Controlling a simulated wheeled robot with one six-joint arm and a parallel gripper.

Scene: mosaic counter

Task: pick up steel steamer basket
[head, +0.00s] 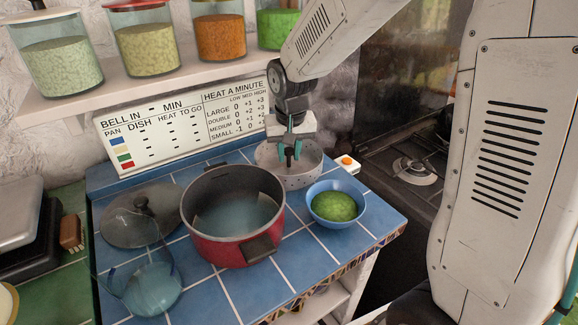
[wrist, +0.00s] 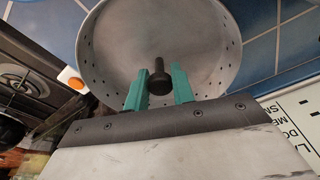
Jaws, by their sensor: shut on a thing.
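The steel steamer basket (head: 299,180) is a round, shallow, grey pan with small holes around its wall. It is at the back right of the blue tiled counter, behind the red pot and the blue bowl. It also shows in the wrist view (wrist: 222,62), with a dark post (wrist: 158,76) standing up from its middle. My gripper (head: 290,149) reaches down into the basket from above, its green fingers (wrist: 160,86) on either side of the post and shut on it. I cannot tell whether the basket's underside touches the counter.
A red pot (head: 208,233) stands close at the basket's front left. A blue bowl (head: 340,217) with green contents is at its front right. A white box with an orange button (head: 347,162) is to its right. A sign (head: 185,118) and a shelf of jars (head: 60,102) are behind.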

